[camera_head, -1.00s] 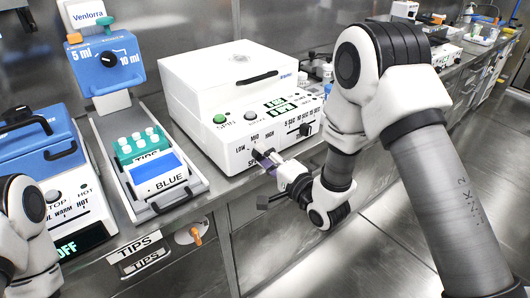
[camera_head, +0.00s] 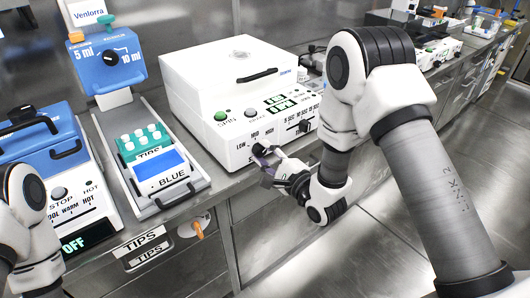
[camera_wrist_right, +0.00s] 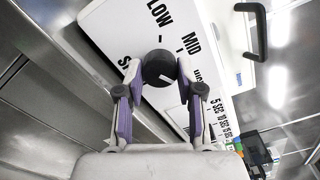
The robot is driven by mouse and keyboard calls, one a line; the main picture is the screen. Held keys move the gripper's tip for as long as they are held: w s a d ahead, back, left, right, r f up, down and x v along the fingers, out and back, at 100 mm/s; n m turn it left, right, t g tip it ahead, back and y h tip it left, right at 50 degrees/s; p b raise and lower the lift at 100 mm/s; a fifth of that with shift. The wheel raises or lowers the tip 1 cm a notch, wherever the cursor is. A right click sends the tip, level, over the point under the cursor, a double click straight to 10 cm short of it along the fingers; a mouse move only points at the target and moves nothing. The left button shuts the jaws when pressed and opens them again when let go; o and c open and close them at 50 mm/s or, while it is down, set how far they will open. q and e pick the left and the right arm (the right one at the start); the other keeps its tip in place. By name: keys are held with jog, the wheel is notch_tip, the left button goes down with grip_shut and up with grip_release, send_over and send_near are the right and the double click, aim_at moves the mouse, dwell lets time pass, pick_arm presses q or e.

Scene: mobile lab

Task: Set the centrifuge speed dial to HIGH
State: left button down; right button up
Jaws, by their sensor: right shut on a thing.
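The white centrifuge (camera_head: 235,85) stands on the bench in the head view. Its black speed dial (camera_head: 258,149) is on the front panel, below the LOW, MID and HIGH labels. My right gripper (camera_head: 264,157) is at the dial. In the right wrist view the fingers of my right gripper (camera_wrist_right: 158,76) are shut on the black dial (camera_wrist_right: 157,66), one on each side. A short white mark on the dial points to the lower right there, roughly to the HIGH side; its exact alignment is hard to tell. My left arm shows at the left edge, but its gripper is out of view.
Left of the centrifuge are a tray (camera_head: 176,203) with a green tip rack (camera_head: 142,143) and a blue pipette stand (camera_head: 107,62). A blue-lidded heater (camera_head: 40,135) stands farther left. The bench front edge runs below my right gripper, with open floor in front.

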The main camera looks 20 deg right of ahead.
jog(key=o, duration=1.2)
jog(key=shift+c, duration=0.2)
jog(key=v, duration=1.2)
jog(key=shift+w, duration=0.1)
